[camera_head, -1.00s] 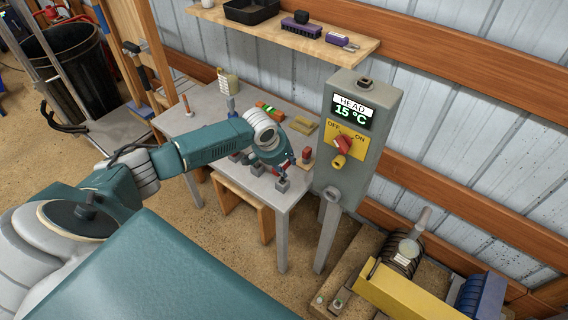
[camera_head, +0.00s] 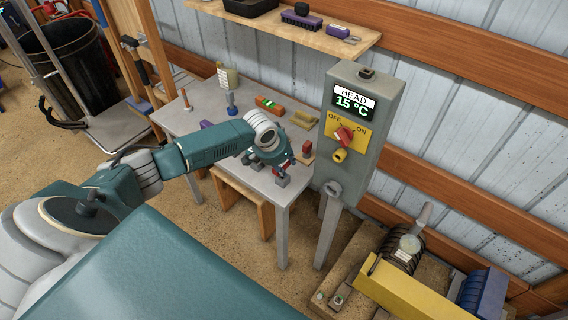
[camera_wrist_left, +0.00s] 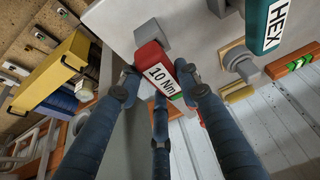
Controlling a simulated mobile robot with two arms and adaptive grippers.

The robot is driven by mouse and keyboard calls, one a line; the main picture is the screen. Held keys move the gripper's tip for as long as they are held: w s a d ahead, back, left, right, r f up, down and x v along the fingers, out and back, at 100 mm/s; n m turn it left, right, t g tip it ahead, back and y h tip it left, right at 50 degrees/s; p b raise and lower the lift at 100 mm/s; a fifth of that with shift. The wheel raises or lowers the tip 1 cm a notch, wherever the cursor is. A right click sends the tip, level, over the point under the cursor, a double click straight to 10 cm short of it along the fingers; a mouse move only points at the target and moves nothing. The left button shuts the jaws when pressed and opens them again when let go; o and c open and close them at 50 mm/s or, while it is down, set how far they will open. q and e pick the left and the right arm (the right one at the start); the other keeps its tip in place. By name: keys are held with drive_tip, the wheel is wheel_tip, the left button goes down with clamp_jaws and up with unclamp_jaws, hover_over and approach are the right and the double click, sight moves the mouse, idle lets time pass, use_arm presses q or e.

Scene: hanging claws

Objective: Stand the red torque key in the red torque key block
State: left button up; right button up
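The red torque key (camera_wrist_left: 150,57), labelled "10 Nm", lies between the fingers of my left gripper (camera_wrist_left: 158,84) in the left wrist view. The fingers bear on its sides. In the head view my left gripper (camera_head: 284,163) is low over the front of the grey table, with a bit of red showing at its fingers. A small grey block (camera_head: 282,182) stands just below it. A grey block also shows at the key's far end in the left wrist view (camera_wrist_left: 152,14). I cannot tell whether the key's lower end is in it. My right gripper is out of view.
A teal handle marked "HEX" (camera_wrist_left: 268,22) is close at the right in the left wrist view. The grey control box (camera_head: 347,130) stands right of the table.

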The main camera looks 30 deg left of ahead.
use_arm(q)
drive_tip(key=o, duration=0.5)
